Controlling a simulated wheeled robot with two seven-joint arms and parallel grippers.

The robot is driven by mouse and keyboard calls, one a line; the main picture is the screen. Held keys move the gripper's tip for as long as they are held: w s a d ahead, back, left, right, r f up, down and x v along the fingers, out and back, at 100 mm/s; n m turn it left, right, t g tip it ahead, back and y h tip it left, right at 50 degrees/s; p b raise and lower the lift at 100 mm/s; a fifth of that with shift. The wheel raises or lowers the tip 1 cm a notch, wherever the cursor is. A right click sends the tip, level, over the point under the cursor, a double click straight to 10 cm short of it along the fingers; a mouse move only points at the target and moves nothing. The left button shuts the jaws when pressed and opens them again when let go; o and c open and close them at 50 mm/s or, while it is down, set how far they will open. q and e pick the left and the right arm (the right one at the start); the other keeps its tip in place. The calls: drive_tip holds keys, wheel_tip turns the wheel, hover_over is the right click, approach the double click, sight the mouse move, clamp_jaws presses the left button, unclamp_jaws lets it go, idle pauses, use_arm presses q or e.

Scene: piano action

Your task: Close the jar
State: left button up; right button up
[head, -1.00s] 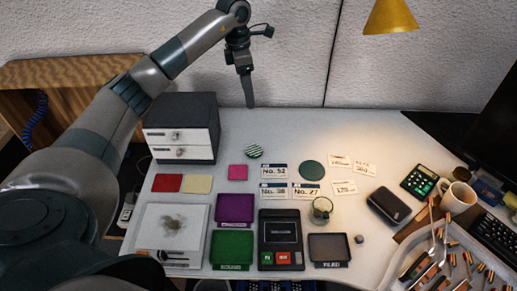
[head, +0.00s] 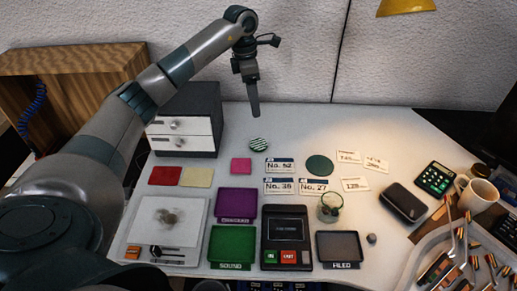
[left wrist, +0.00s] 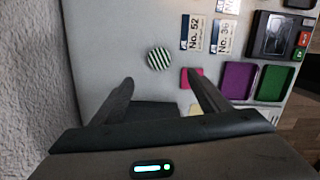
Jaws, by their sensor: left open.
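A small clear glass jar (head: 330,207) with an open top stands upright behind the grey tray; something greenish shows in it, too small to identify. A round green-and-white striped piece (head: 258,144), which looks like a lid, lies on the table at the back, apart from the jar. It also shows in the left wrist view (left wrist: 159,59), beyond my fingertips. My left gripper (head: 255,113) hangs above the back of the table, near the striped piece. In the left wrist view my left gripper (left wrist: 158,82) is open with nothing between its fingers. My right gripper is not in view.
A flat dark green disc (head: 319,165) and number cards lie near the jar. A drawer box (head: 186,120) stands at the back left. Purple (head: 237,203) and green (head: 232,246) trays are in front. A black case (head: 404,202) and mug (head: 478,195) stand right.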

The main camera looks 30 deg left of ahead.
use_arm(q)
drive_tip(key=shift+f, duration=0.1)
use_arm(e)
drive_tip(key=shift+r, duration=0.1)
use_arm(q)
drive_tip(key=p, duration=0.3)
hover_over(258, 144)
wheel_tip(258, 144, down, 11)
drive_tip(key=shift+s+r, duration=0.1)
drive_tip(key=shift+f, duration=0.6)
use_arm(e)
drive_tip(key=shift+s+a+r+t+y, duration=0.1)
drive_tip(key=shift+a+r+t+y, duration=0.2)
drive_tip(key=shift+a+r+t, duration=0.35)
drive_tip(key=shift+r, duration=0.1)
